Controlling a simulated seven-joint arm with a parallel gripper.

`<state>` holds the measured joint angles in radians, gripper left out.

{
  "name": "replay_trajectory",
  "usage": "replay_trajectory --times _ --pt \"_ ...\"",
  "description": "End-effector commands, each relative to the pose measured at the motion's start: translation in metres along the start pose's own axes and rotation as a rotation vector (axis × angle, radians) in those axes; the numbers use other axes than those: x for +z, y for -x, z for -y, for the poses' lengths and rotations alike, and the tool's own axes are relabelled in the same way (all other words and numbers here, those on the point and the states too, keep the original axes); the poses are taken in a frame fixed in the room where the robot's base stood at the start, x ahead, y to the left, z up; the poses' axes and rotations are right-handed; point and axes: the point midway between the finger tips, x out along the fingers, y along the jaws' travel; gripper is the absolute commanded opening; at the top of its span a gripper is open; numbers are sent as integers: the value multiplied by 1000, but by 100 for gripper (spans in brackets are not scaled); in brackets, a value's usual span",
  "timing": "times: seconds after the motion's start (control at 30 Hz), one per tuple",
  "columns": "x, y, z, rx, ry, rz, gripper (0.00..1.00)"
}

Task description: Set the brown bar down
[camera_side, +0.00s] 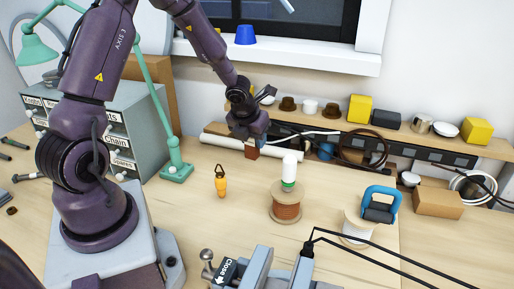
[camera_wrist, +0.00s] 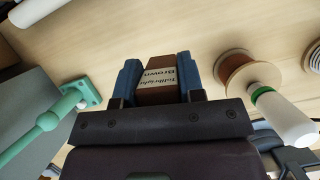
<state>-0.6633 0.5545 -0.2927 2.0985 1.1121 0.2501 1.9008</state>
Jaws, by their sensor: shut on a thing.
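The brown bar (camera_wrist: 159,93) is held between the two blue fingers of my gripper (camera_wrist: 158,80) in the wrist view. Its upper face has a pale label whose lower word reads "Brown". In the side view the brown bar (camera_side: 252,152) shows as a small brown block under my gripper (camera_side: 254,141), near a white roll at the back of the bench. My gripper is shut on it. I cannot tell whether the bar touches the bench, and its lower part is hidden from the wrist view.
A green lamp base (camera_side: 176,172) is to the left. A shelf (camera_side: 400,132) holds cups and boxes behind. Bare bench lies around the bottle.

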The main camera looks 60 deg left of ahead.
Motion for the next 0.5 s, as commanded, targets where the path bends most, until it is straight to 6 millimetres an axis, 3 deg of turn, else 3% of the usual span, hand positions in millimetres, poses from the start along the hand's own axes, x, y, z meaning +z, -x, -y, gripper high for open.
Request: replay_trajectory --times 0.27,0.5 --pt "-6 -2 21 -18 -43 -3 9" --pt "17 -24 96 -54 -118 -1 9"
